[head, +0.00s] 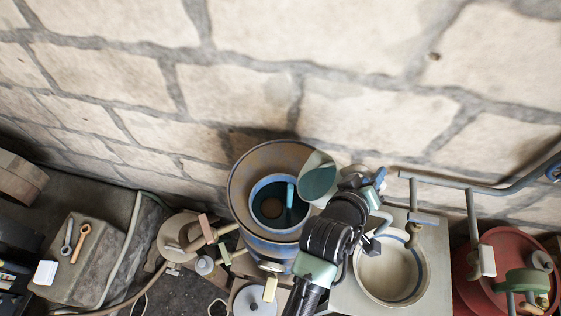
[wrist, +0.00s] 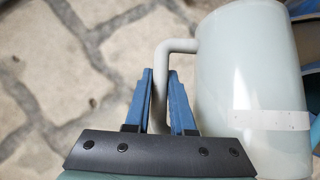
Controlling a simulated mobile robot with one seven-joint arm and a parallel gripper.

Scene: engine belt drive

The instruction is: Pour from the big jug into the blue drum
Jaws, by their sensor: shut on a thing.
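The big jug (head: 319,178) is pale and tilted over the blue drum (head: 254,191), with teal liquid in its mouth. A teal stream (head: 290,195) runs down from the jug's lip inside the drum's blue rim. The drum's inside looks dark teal with a brownish round patch. My gripper (head: 372,181) is at the jug's right side. In the wrist view, my gripper (wrist: 160,98) is shut on the jug's grey handle (wrist: 160,75), and the jug's pale body (wrist: 250,70) with a light band stands to the right.
A pale round vessel with a blue stripe (head: 421,272) stands on a plate right of my arm. Grey pipes (head: 440,184) and a red drum (head: 470,262) are further right. Valves and a hose (head: 185,240) lie left. A stone wall (head: 250,85) rises close behind.

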